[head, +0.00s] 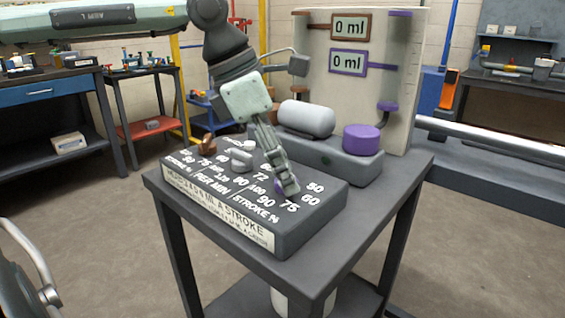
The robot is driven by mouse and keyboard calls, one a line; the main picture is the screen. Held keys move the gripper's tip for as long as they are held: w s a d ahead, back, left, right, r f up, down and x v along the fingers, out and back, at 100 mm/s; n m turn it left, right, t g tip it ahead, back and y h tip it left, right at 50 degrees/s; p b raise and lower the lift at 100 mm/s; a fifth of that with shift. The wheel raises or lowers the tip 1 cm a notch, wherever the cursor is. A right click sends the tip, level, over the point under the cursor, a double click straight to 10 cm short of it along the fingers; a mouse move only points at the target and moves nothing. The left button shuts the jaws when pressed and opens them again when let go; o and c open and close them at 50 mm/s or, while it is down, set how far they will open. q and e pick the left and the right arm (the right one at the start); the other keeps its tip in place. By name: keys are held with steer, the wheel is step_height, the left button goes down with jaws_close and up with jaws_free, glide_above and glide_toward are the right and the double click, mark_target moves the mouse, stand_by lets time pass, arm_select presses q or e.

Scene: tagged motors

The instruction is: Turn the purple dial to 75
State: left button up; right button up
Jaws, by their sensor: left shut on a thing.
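The purple dial (278,187) sits on the right part of a dark control box, mostly hidden behind my left gripper (286,188). The gripper points down from above and is shut on the dial. White numbers around it include 50, 60, 75 and 90, with "STROKE %" printed in front. The 75 (290,208) is just in front of the fingertips. I cannot tell which number the dial points to.
The control box (310,222) stands on a dark table (402,180). A grey dial (240,158) and a brown one (208,144) are to the left. Behind are a motor (307,117), a purple cap (361,138) and a panel with brown (350,27) and purple (348,62) displays reading 0 ml.

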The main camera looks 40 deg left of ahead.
arm_select(q)
steer(key=shift+m, duration=0.5)
steer(key=o, duration=1.2)
steer(key=shift+c, duration=0.2)
steer(key=v, duration=1.2)
steer(key=shift+w+a, duration=0.1)
steer(key=shift+a, duration=0.05)
